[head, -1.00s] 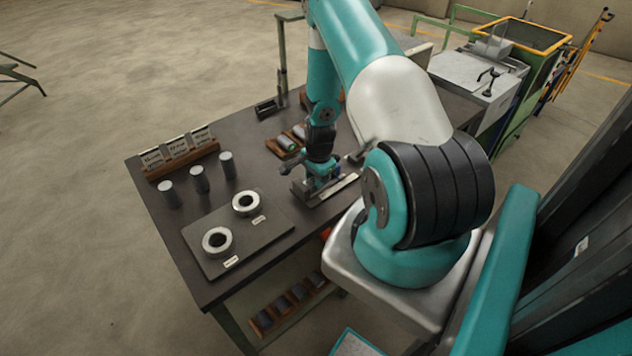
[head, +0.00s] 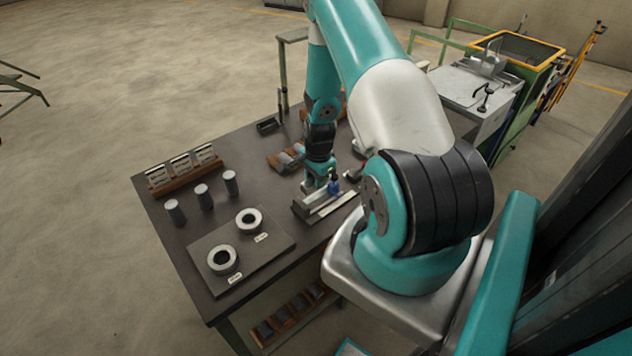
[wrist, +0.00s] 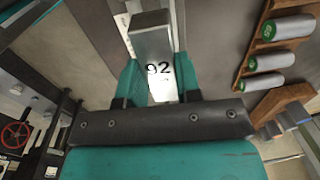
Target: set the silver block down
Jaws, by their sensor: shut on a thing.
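The silver block (wrist: 153,42) is a long grey metal bar in the wrist view. A bright face near my gripper carries the dark figures "92". My gripper (wrist: 158,80) has its two teal fingers shut on either side of the block. In the head view my gripper (head: 318,186) is over the dark table, at the far side of a long metal fixture (head: 325,206). The block cannot be made out there, and I cannot tell whether it touches anything beneath.
A small blue part (head: 335,184) stands at the fixture. A wooden rack (wrist: 246,58) of green-ended cylinders lies to the right in the wrist view. On the table stand several dark cylinders (head: 202,196), a card holder (head: 184,172) and a plate (head: 255,256) with two rings.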

